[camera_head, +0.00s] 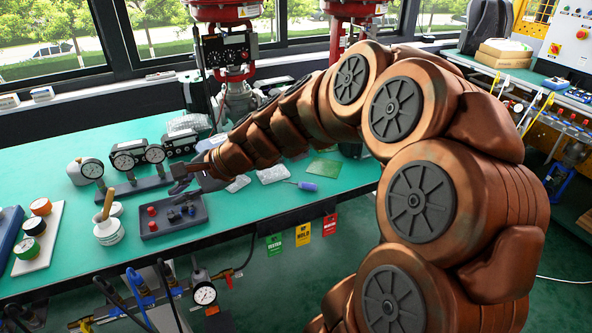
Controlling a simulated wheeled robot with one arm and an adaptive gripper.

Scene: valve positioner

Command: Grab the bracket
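My arm reaches in from the right, and my gripper (180,183) is small and dark at its end, low over the green bench. It is above the back of a dark grey block (172,216) with red knobs. I cannot tell whether it touches anything there, or whether its fingers are open or shut. I cannot pick out the bracket for certain. Small dark parts on the block near the fingertips are too small to make out.
A gauge stand (136,184) with round dials is left of my gripper. A white pot (108,231) with a wooden handle stands left of the block. A purple-handled screwdriver (306,186) and a green board (324,168) lie right. Red valve actuators (225,10) rise behind.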

